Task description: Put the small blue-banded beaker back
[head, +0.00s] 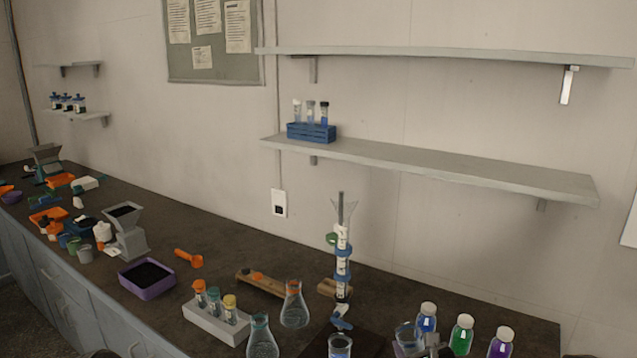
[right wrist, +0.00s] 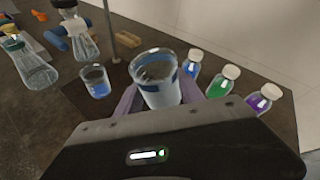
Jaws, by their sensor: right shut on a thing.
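The small blue-banded beaker (right wrist: 158,88) is clear, with a blue band near its rim. In the right wrist view it sits between the fingers of my right gripper (right wrist: 161,101), which is shut on it. In the head view the beaker (head: 408,337) is at the bottom edge, left of the bottles, beside my right gripper (head: 432,346). Whether its base touches the bench is hidden. A second beaker (right wrist: 97,82) with blue liquid stands to its left. It also shows at the bottom of the head view (head: 340,347). My left gripper is not in view.
Bottles with blue (head: 427,318), green (head: 462,335) and purple (head: 500,343) contents stand close on the right. Flasks (head: 294,305) (head: 261,338), a stand with a column (head: 342,265) and a tube rack (head: 215,325) are left. A shelf (head: 440,170) overhangs behind.

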